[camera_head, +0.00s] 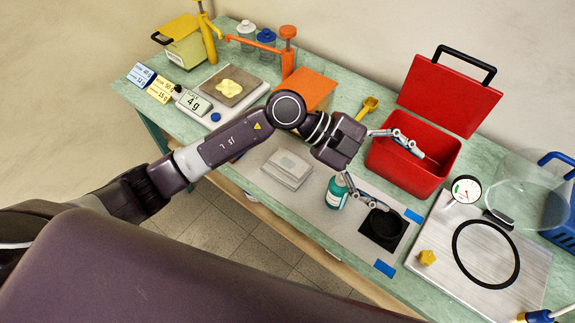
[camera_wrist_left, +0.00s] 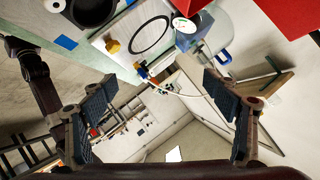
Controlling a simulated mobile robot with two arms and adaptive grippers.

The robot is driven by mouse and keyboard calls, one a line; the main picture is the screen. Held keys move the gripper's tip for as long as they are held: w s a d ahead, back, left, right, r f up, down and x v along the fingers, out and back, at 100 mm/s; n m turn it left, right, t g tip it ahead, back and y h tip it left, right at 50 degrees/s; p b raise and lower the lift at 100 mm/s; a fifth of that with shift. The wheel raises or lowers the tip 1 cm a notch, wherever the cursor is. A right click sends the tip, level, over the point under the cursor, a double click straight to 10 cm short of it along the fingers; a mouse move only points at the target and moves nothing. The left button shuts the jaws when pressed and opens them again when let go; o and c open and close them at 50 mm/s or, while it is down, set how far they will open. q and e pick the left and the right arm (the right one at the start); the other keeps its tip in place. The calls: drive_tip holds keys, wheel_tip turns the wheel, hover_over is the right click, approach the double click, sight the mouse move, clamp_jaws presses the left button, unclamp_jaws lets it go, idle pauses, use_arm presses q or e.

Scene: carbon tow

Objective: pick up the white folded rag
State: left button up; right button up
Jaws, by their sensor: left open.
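The white folded rag (camera_head: 288,168) appears as a pale, flat, stacked bundle on the grey mat near the middle of the bench in the head view. My left arm reaches in from the left, passing beyond the rag. My left gripper (camera_head: 397,178) is open and empty, to the right of the rag, with its fingers spread between the red box and the black pad. In the left wrist view the open fingers (camera_wrist_left: 160,98) have nothing between them, and the rag is not seen there. My right gripper is not in view.
A green-labelled bottle (camera_head: 336,192) stands between the rag and the black pad (camera_head: 383,228). The open red toolbox (camera_head: 412,168) is behind the left gripper. A scale (camera_head: 222,92) and orange box (camera_head: 306,90) stand left; a metal plate (camera_head: 480,250) lies right.

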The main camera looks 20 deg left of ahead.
use_arm(q)
drive_tip(key=w+a+f+y, duration=0.1)
drive_tip(key=a+f+y, duration=0.1)
drive_tip(key=a, duration=0.1)
drive_tip(key=a+f+y, duration=0.1)
drive_tip(key=a+f, duration=0.1)
drive_tip(key=a, duration=0.1)
drive_tip(key=w+a+f+n+y, duration=0.1)
drive_tip(key=a+f+y, duration=0.1)
drive_tip(key=a+f, duration=0.1)
drive_tip(key=shift+w+f+y, duration=0.1)
drive_tip(key=shift+w+y, duration=0.2)
drive_tip(key=shift+w, duration=0.05)
drive_tip(key=w+a+f+n+y, duration=0.1)
drive_tip(key=w+a+f+y, duration=0.15)
drive_tip(key=a, duration=0.25)
drive_tip(key=n+y, duration=0.2)
drive_tip(key=y, duration=0.3)
hover_over(286, 165)
drive_tip(key=shift+r, duration=0.25)
wheel_tip(286, 165, down, 2)
drive_tip(key=shift+f+p, duration=0.2)
drive_tip(key=shift+p, duration=0.4)
drive_tip(key=shift+f+p, duration=0.3)
drive_tip(key=shift+f, duration=0.1)
wheel_tip(286, 165, down, 4)
drive_tip(key=shift+r+p, duration=0.25)
drive_tip(key=shift+p, duration=0.55)
drive_tip(key=shift+f, duration=0.5)
